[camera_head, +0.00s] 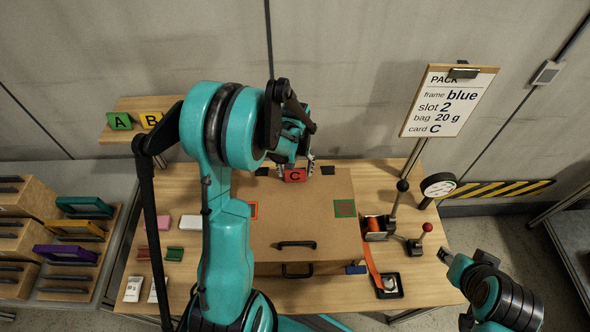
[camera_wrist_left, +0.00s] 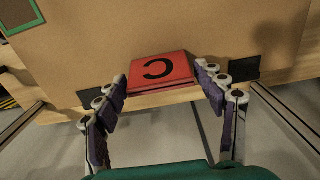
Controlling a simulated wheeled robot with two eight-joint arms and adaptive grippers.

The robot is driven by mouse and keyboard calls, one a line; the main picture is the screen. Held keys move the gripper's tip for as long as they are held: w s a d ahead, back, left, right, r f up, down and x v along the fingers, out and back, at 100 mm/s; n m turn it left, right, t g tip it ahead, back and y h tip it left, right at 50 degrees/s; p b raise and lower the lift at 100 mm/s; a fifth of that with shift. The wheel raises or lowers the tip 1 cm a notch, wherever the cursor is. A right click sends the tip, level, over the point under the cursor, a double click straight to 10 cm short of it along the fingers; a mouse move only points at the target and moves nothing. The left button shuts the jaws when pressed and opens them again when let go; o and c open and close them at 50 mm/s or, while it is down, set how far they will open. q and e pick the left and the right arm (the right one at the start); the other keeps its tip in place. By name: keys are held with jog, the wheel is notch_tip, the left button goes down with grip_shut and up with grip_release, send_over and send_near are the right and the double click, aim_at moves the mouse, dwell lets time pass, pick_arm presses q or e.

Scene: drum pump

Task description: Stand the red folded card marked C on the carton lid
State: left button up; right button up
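The red folded card marked C (camera_head: 295,175) is at the far edge of the brown carton lid (camera_head: 325,218). In the left wrist view the card (camera_wrist_left: 160,71) lies between the fingers, its letter upside down. My left gripper (camera_head: 296,170) reaches over the lid from behind the arm. Its fingertips (camera_wrist_left: 163,80) close on the card's two side edges, and it appears shut on it. I cannot tell whether the card's base touches the lid. My right gripper (camera_head: 451,262) is partly in view at the lower right, away from the carton; its fingers are unclear.
Cards A (camera_head: 120,121) and B (camera_head: 151,120) stand on a shelf at the back left. The lid has a black handle (camera_head: 296,244) and coloured square marks. A sign (camera_head: 449,101), a gauge (camera_head: 438,186) and a red-knobbed lever (camera_head: 427,228) stand at the right.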

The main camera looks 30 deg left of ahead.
aim_at(295, 169)
pick_arm(q)
jog(key=shift+r, duration=0.1)
jog(key=shift+r+p, duration=0.25)
jog(key=shift+p, duration=0.1)
notch_tip(295, 169, up, 12)
jog(key=f+p, duration=0.1)
jog(key=p, duration=0.1)
jog(key=s+d+r+m+t, duration=0.6)
jog(key=s+d+r+t, duration=0.1)
jog(key=s+d, duration=0.5)
jog(key=shift+s+r, duration=0.55)
jog(key=shift+s, duration=0.25)
jog(key=shift+d, duration=0.1)
